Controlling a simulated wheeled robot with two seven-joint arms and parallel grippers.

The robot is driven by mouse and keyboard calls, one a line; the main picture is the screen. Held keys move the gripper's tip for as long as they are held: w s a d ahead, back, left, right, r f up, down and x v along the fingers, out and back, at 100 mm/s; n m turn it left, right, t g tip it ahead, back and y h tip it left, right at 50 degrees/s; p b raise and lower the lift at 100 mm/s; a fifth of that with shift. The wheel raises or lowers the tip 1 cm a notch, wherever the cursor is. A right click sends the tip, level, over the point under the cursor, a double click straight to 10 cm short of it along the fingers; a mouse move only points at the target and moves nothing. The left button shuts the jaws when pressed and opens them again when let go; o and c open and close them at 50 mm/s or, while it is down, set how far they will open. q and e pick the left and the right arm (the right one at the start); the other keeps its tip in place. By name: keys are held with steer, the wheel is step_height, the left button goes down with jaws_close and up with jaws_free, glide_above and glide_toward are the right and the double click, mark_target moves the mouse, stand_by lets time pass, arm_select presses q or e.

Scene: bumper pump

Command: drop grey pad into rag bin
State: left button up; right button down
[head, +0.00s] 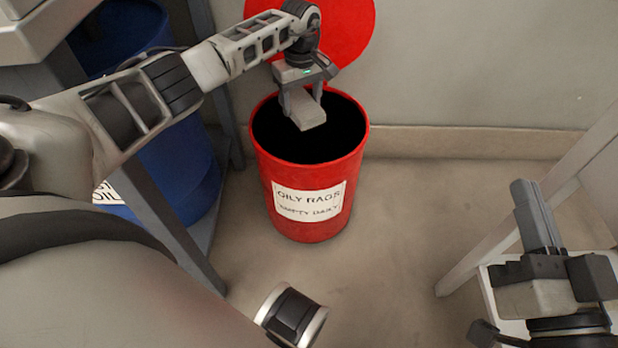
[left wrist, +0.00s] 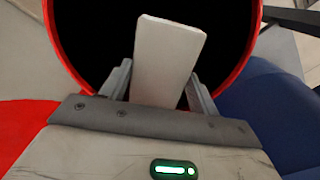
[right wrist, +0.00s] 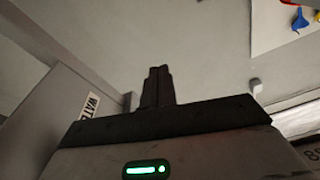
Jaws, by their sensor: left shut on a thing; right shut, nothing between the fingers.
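The rag bin (head: 310,180) is a red can with a white "OILY RAGS" label, standing on the floor by the wall. Its mouth is open and dark inside. My left gripper (head: 303,108) is over the bin's mouth and shut on the grey pad (head: 307,113). In the left wrist view the pad (left wrist: 167,55) sticks out between the fingers, with the bin's red rim (left wrist: 63,65) around it. My right gripper (head: 534,212) is shut and empty, far to the right of the bin. In the right wrist view its fingers (right wrist: 157,86) are together.
A round red lid (head: 345,40) stands up behind the bin against the wall. A blue drum (head: 180,170) and a grey frame post are left of the bin. A pale stand (head: 470,262) is at the right. The floor between is clear.

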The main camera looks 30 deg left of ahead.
arm_select(q)
steer(key=shift+f, duration=0.4)
arm_select(e)
steer(key=shift+w+r+n+t, duration=0.15)
steer(key=shift+r+n+t, duration=0.15)
steer(key=shift+r+n, duration=0.25)
arm_select(q)
steer(key=o, duration=1)
steer(key=shift+o, duration=0.2)
steer(key=shift+r, duration=0.3)
step_height(320, 180, up, 7)
steer(key=p, duration=0.2)
steer(key=shift+p, duration=0.4)
arm_select(e)
steer(key=f+m+g, duration=0.1)
steer(key=s+f+m+g, duration=0.1)
steer(key=f, duration=0.1)
steer(key=s+f+m+g+h, duration=0.1)
steer(key=shift+s+a+f, duration=0.15)
steer(key=shift+a+f, duration=0.15)
steer(key=shift+a, duration=0.05)
